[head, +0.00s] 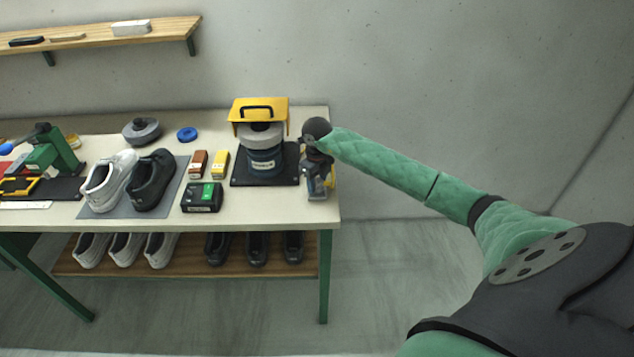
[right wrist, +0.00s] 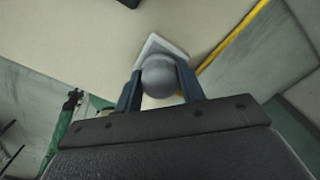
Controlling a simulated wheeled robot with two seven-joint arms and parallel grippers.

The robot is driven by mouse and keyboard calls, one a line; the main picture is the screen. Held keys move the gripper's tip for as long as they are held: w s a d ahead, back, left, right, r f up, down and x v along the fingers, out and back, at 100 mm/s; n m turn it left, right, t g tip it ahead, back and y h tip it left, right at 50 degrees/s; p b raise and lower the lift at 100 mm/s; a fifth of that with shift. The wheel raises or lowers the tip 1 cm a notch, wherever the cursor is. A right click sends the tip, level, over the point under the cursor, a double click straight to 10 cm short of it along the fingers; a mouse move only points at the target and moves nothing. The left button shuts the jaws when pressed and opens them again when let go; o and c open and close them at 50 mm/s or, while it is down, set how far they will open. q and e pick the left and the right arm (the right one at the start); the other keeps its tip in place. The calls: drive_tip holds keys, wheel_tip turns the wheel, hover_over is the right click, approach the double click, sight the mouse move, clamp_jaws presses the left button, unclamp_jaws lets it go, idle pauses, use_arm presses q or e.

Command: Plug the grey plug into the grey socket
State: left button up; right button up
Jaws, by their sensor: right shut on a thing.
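A grey rounded thing, which looks like the grey plug (right wrist: 160,77), sits between the fingers of my right gripper (right wrist: 160,90) in the right wrist view. The gripper is shut on it. Just beyond it lies a pale grey square-cornered plate (right wrist: 158,43) on the table, which may be the grey socket; the plug covers part of it. I cannot tell whether plug and plate touch. In the head view my right gripper (head: 319,190) points down over the table's right end and hides the plug and socket. My left gripper is not in view.
Left of my right gripper stands a machine with a yellow top (head: 259,109) on a black base. A black-and-green box (head: 202,198), brown and yellow blocks, and a pair of shoes (head: 150,182) on a grey mat are further left. The table's right edge (right wrist: 233,37) is close.

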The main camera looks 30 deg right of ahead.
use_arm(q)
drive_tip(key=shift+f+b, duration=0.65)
use_arm(e)
drive_tip(key=shift+o, duration=0.2)
drive_tip(key=shift+f, duration=0.7)
drive_tip(key=shift+c, duration=0.2)
drive_tip(key=o, duration=1.1)
wheel_tip(320, 180, up, 6)
drive_tip(key=b, duration=0.3)
drive_tip(key=shift+r, duration=0.25)
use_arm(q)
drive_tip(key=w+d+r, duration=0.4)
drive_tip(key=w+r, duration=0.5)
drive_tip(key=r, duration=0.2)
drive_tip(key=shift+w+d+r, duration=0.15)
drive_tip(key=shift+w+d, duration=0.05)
use_arm(e)
drive_tip(key=shift+r, duration=0.65)
